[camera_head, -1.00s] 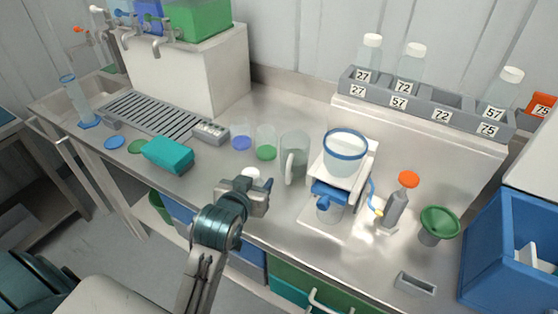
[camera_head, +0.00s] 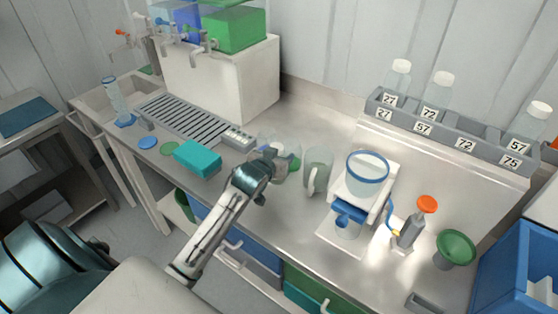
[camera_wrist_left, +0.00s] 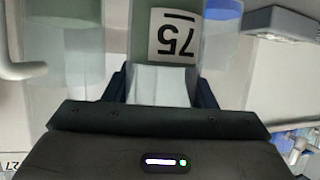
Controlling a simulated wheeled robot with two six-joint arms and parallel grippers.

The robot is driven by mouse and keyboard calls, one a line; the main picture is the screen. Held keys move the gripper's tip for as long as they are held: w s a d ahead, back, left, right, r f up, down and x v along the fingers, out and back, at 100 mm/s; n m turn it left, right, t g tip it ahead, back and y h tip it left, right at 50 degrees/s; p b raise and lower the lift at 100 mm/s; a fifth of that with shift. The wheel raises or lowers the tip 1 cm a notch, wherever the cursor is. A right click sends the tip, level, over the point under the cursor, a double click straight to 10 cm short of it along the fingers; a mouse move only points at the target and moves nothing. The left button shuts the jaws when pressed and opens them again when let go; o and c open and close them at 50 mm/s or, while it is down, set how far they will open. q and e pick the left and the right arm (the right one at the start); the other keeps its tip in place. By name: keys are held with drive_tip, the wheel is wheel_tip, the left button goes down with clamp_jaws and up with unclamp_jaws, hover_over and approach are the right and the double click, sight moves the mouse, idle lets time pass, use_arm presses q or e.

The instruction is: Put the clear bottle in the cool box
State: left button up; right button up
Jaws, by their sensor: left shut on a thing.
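My left gripper (camera_head: 266,166) is over the front part of the bench, just left of the clear jug. It is shut on the white cap of a clear bottle labelled 75 (camera_wrist_left: 175,38). In the left wrist view the cap sits between the fingers (camera_wrist_left: 160,88) and the bottle body extends away beyond them. In the head view the gripper mostly hides this bottle, and I cannot tell whether it touches the bench. A blue box (camera_head: 490,258), probably the cool box, stands at the right edge, partly cut off, with white pieces inside. My right gripper is not in view.
The clear jug (camera_head: 318,170) and a white device with a blue-rimmed vessel (camera_head: 367,172) stand to the right. Beyond are an orange-topped bottle (camera_head: 411,228) and a green funnel (camera_head: 456,247). A bottle rack (camera_head: 443,135) is behind. A teal block (camera_head: 198,158) lies left.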

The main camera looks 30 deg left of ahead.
use_arm(q)
drive_tip(key=shift+s+f, duration=0.1)
drive_tip(key=shift+f, duration=1.5)
drive_tip(key=o, duration=1.1)
drive_tip(key=shift+p, duration=0.3)
drive_tip(key=shift+r, duration=0.15)
